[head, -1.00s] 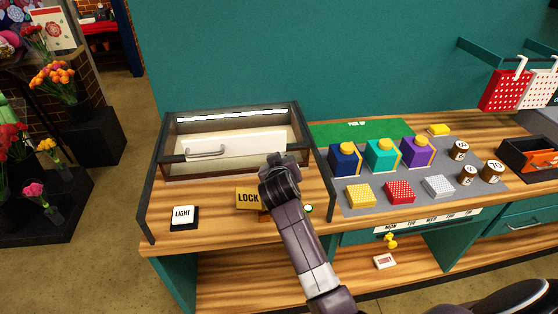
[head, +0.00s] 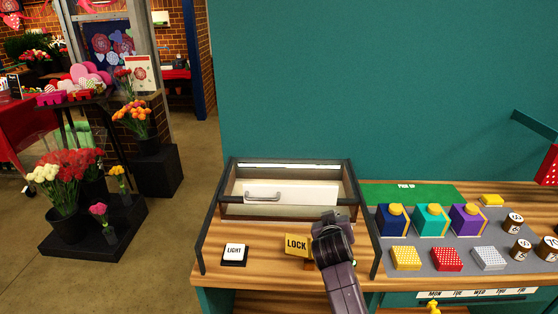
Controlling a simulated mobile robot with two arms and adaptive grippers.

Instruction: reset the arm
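My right gripper is out of view.
A LIGHT switch (head: 234,254) sits left of the LOCK sign. Blue, teal and purple boxes (head: 430,219) and patterned blocks (head: 447,259) stand on a grey mat at right. Flower buckets (head: 66,222) are at far left. Bare floor lies between.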

